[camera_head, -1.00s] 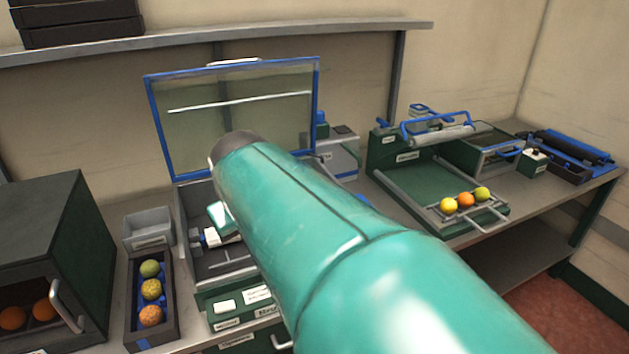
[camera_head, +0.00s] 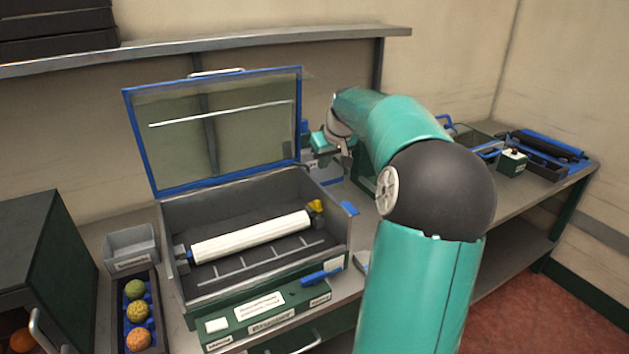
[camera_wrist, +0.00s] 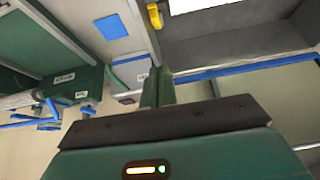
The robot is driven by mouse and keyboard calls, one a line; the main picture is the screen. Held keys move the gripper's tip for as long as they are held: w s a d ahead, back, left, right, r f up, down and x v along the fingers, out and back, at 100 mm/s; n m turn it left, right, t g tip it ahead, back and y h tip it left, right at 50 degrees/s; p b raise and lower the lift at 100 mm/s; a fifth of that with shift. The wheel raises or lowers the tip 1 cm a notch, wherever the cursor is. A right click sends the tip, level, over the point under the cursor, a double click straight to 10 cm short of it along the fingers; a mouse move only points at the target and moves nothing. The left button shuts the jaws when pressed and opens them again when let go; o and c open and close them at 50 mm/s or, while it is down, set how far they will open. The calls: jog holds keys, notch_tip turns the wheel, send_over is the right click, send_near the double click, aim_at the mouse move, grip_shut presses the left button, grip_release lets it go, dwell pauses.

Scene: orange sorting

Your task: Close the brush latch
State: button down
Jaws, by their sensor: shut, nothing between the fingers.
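A grey open-topped box (camera_head: 340,228) holds a long white roller brush (camera_head: 252,238). A yellow latch (camera_head: 315,207) stands at the brush's right end; I cannot tell from here whether it is fastened. The yellow latch also shows at the top of the wrist view (camera_wrist: 155,15), beside the brush's white end (camera_wrist: 195,5). My gripper (camera_head: 345,158) is behind and to the right of the box, apart from the latch. In the wrist view its fingers (camera_wrist: 157,88) are together and empty.
The blue-framed clear lid (camera_head: 225,130) stands raised behind the box. A blue lever (camera_head: 320,277) is on the green front panel. A blue pad (camera_head: 348,208) lies right of the box. A tray of fruit (camera_head: 138,312) and a grey bin (camera_head: 130,250) stand left.

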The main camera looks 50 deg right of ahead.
send_over(318, 207)
jog(key=w, duration=0.2)
jog(key=f, duration=0.8)
jog(key=shift+s+d+f, duration=0.15)
jog(key=shift+d, duration=0.2)
jog(key=f, duration=0.1)
jog(key=s+f, duration=0.1)
jog(key=f, duration=0.1)
jog(key=shift+a+f, duration=0.1)
jog(key=shift+a, duration=0.05)
jog(key=shift+f, duration=0.3)
jog(key=shift+s+a+f, duration=0.2)
jog(key=shift+s+f, duration=0.35)
jog(key=shift+s+a+f, duration=0.15)
jog(key=shift+s+f, duration=0.35)
jog(key=shift+f, duration=0.05)
